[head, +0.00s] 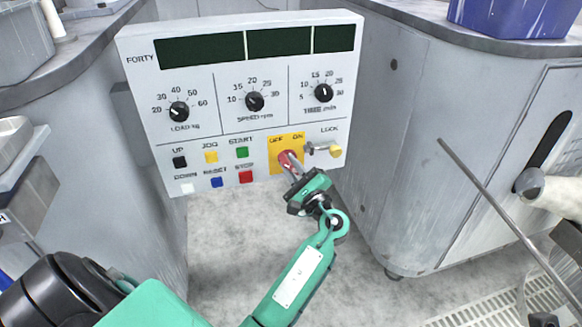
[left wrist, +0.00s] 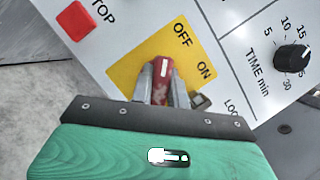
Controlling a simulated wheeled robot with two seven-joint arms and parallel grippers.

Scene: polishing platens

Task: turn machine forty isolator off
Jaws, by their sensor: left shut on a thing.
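The panel marked FORTY (head: 222,125) stands in front of me. Its isolator is a red handle (head: 285,157) on a yellow plate (head: 276,141) marked OFF and ON, at the panel's lower right. My left gripper (head: 291,166) is shut on the red handle. In the left wrist view the handle (left wrist: 162,72) sits between the two grey fingers (left wrist: 160,88), and the OFF and ON words are clear of them. The handle's end leans towards the OFF side in both views. The fingers hide part of the handle. My right gripper is not in view.
A lock with a yellow tag (head: 335,151) sits just right of the plate. Coloured buttons, including the red STOP button (head: 245,177), are to its left. Knobs are above. Grey cabinets stand on both sides, with a thin rod (head: 490,200) at the right.

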